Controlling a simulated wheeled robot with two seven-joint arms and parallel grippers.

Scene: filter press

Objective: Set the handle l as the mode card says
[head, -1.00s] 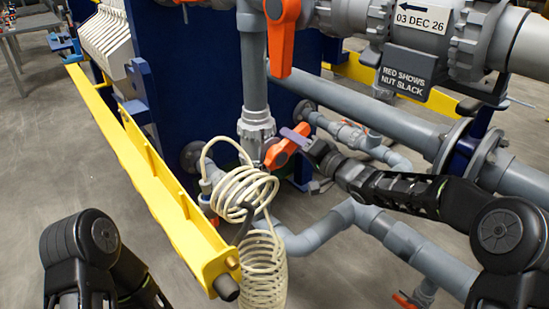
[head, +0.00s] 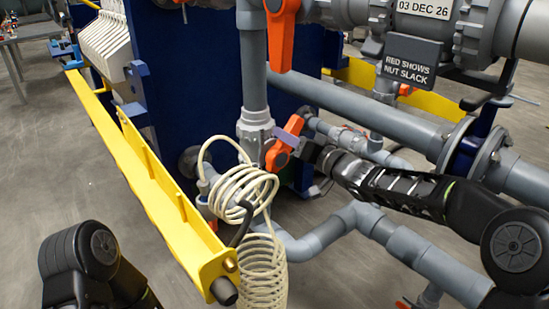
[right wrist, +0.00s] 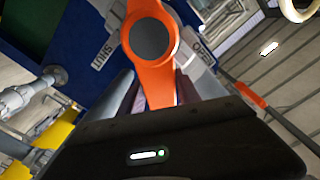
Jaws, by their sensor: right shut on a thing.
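An orange valve handle (head: 277,155) with a dark round hub sits low on the grey vertical pipe, behind the coiled hose. My right gripper (head: 290,138) reaches it from the right and is shut on its arm. In the right wrist view the orange handle (right wrist: 150,40) lies between the two fingers. A label reading SHUT (right wrist: 102,54) stands left of the hub, and one reading OPEN (right wrist: 203,52) stands right of it. A second orange handle (head: 282,35) hangs from a valve higher up. I see no mode card. My left gripper is out of view.
A cream coiled hose (head: 245,190) hangs close in front of the held handle. A yellow rail (head: 160,190) runs along the left. Grey pipes (head: 390,125) cross behind and below my right arm. A tag reads RED SHOWS NUT SLACK (head: 409,66).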

